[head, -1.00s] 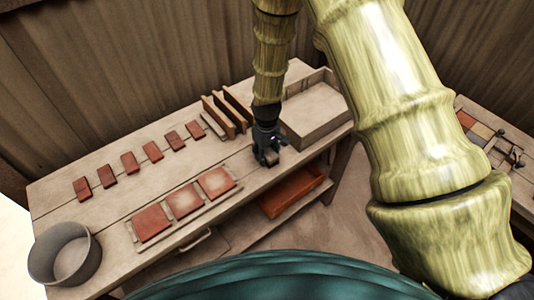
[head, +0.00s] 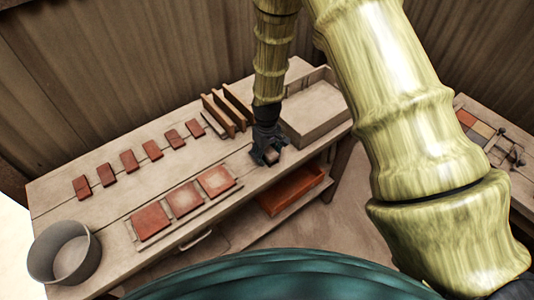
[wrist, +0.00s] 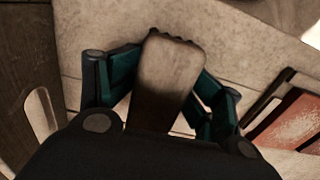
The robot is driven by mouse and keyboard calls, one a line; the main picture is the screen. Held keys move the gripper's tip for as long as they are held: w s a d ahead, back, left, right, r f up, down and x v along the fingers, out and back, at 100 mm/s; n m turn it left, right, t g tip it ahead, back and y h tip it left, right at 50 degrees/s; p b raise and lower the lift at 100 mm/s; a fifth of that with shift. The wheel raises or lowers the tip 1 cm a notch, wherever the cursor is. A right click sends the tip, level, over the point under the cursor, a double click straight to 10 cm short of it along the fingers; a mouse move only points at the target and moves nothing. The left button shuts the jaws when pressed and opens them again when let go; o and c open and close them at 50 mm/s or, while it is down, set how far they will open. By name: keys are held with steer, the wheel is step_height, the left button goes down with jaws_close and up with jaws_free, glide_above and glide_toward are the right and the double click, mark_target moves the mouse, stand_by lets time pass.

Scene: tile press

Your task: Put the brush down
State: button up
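My gripper (head: 266,157) is low over the right part of the workbench, near its front edge. In the wrist view its teal fingers (wrist: 165,88) are spread, one on each side of the brush. The brush (wrist: 167,78) is a brownish block with a dark scalloped far end. It also shows small between the fingers in the head view (head: 271,155). It appears to rest on the bench top, though its underside is hidden. A gap shows between the brush and the right finger; contact on the left is unclear.
The bench (head: 130,180) holds a row of small red tiles (head: 152,150), larger red tiles on a board (head: 184,199), upright wooden boards (head: 232,105), a shallow wooden box (head: 315,115) and a grey bucket (head: 65,253). An orange tray (head: 292,190) lies below. Bare bench lies left of my gripper.

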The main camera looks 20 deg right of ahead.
mark_target(267, 149)
steer(key=shift+r, duration=0.45)
step_height(267, 149, up, 12)
steer(key=b, duration=0.4)
stand_by(0.5)
